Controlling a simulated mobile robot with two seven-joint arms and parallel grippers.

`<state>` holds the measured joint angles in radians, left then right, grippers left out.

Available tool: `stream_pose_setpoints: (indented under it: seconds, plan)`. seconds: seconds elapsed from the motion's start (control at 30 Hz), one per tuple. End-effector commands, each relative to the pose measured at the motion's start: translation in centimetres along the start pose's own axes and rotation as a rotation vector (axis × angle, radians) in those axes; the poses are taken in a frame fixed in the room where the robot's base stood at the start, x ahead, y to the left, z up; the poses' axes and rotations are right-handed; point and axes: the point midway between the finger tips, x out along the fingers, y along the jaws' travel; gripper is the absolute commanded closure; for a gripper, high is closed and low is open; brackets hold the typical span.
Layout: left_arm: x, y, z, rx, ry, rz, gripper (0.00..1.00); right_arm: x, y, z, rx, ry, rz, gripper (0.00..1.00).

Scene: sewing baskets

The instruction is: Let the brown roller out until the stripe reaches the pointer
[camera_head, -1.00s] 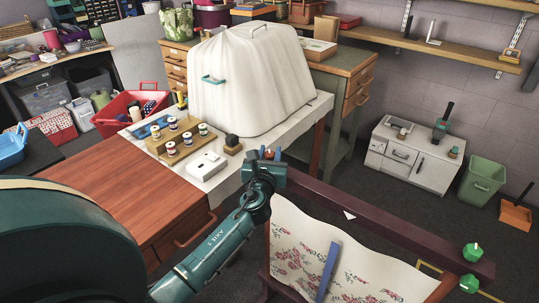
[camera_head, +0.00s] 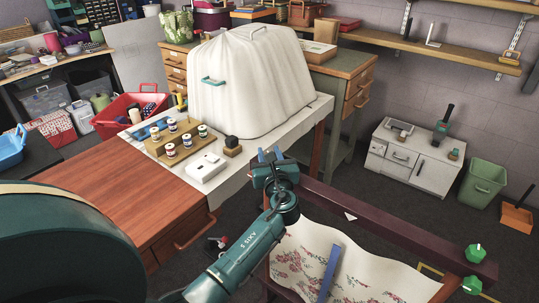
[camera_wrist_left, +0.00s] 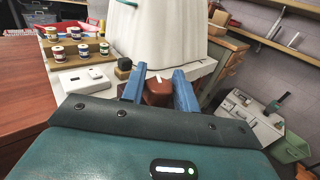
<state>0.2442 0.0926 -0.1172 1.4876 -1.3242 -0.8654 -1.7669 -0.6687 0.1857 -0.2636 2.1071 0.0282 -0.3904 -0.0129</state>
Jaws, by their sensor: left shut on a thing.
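A dark reddish-brown bar (camera_head: 398,234) of a stand runs from my left gripper down to the right, towards two green knobs (camera_head: 474,253). I take it as the brown roller's side of the stand. A pale flowered cloth (camera_head: 300,252) hangs below it, with a blue stripe (camera_head: 329,270) across it, well below the small white pointer (camera_head: 350,216). My left gripper (camera_head: 267,155) is at the bar's far left end. In the left wrist view its blue fingers (camera_wrist_left: 160,90) are shut on a reddish-brown end piece (camera_wrist_left: 157,91) of the roller. My right gripper is not in view.
A white-covered table beyond the gripper carries a spool rack (camera_head: 180,144), a white box (camera_head: 207,168), a dark-topped block (camera_head: 232,146) and a large draped cover (camera_head: 255,85). A wooden desk (camera_head: 120,195) stands left. A green bin (camera_head: 483,184) stands right, with open floor before it.

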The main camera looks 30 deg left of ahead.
Motion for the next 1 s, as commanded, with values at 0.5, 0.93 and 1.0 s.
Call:
stream_pose_setpoints:
  seconds: [0.5,0.93,1.0]
  plan:
    - [0.0,0.0,0.0,0.0,0.001,-0.001,0.5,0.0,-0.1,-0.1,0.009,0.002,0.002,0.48]
    - [-5.5,0.0,-0.2,-0.002,0.004,-0.003,0.5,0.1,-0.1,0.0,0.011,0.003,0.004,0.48]
    - [-7.1,0.0,-0.2,-0.001,0.003,-0.002,0.5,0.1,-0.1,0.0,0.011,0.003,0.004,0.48]
